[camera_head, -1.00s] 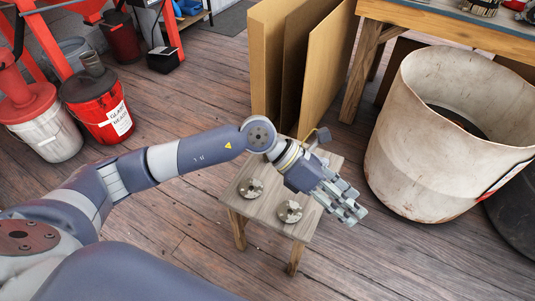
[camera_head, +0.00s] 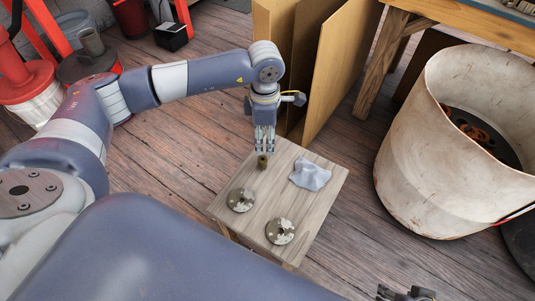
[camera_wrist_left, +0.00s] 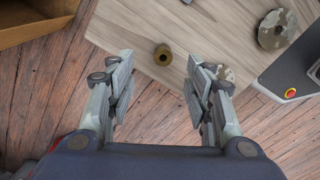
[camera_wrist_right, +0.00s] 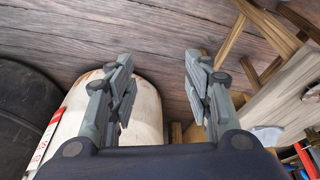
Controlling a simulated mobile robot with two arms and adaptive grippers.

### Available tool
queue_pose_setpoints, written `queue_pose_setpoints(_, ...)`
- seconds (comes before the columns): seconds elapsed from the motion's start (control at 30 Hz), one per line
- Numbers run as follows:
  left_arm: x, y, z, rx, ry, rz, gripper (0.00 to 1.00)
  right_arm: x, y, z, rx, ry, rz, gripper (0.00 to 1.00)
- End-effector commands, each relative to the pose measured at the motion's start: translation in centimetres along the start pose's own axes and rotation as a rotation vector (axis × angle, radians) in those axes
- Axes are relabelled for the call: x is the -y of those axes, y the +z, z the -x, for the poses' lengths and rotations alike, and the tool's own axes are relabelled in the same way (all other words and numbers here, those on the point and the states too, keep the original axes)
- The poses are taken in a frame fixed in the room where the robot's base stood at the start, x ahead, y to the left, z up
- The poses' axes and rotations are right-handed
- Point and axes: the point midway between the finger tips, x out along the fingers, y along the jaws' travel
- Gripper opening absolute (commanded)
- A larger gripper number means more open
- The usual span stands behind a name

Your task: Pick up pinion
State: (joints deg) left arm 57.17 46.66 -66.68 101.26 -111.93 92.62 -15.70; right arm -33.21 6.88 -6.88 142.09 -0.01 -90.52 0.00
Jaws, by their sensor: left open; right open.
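The pinion (camera_head: 262,161), a small brass-brown cylinder with a hole in its top, stands upright near the back left edge of a small wooden table (camera_head: 318,215). It also shows in the left wrist view (camera_wrist_left: 162,55), ahead of the fingers and between their lines. My left gripper (camera_head: 264,150) points down just behind and above the pinion, open and empty; in the left wrist view its fingers (camera_wrist_left: 158,75) are wide apart. My right gripper (camera_wrist_right: 158,65) is open and empty, off the table; only part of it shows at the bottom of the head view (camera_head: 405,294).
Two round metal flanges (camera_head: 241,200) (camera_head: 281,231) lie on the table's near side, and a grey cloth (camera_head: 310,175) lies at its right. Cardboard panels (camera_head: 338,70) stand behind the table. A big rusty white drum (camera_head: 430,170) stands at the right.

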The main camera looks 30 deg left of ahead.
Motion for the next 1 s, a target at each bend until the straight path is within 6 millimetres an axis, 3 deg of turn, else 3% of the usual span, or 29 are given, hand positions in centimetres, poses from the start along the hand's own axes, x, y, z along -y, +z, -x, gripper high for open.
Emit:
queue_pose_setpoints(0.2, 0.2, 0.0, -3.6, 0.0, -0.005, -0.002, 0.47, 0.0, 0.3, -0.8, 0.001, 0.0, 0.0, 0.47)
queue_pose_setpoints(0.43, 0.2, -0.2, -6.0, 0.0, -0.003, -0.001, 0.47, 0.1, 0.0, -1.2, -0.016, -0.001, 0.001, 0.47)
queue_pose_setpoints(0.8, 0.2, -0.8, -9.9, 0.002, -0.003, -0.002, 0.47, 0.7, -5.3, -1.6, -0.239, -0.011, 0.008, 0.47)
queue_pose_setpoints(1.0, 0.2, -0.7, -10.2, 0.003, -0.002, -0.002, 0.47, 0.8, -6.0, -1.4, -0.267, -0.013, 0.009, 0.47)
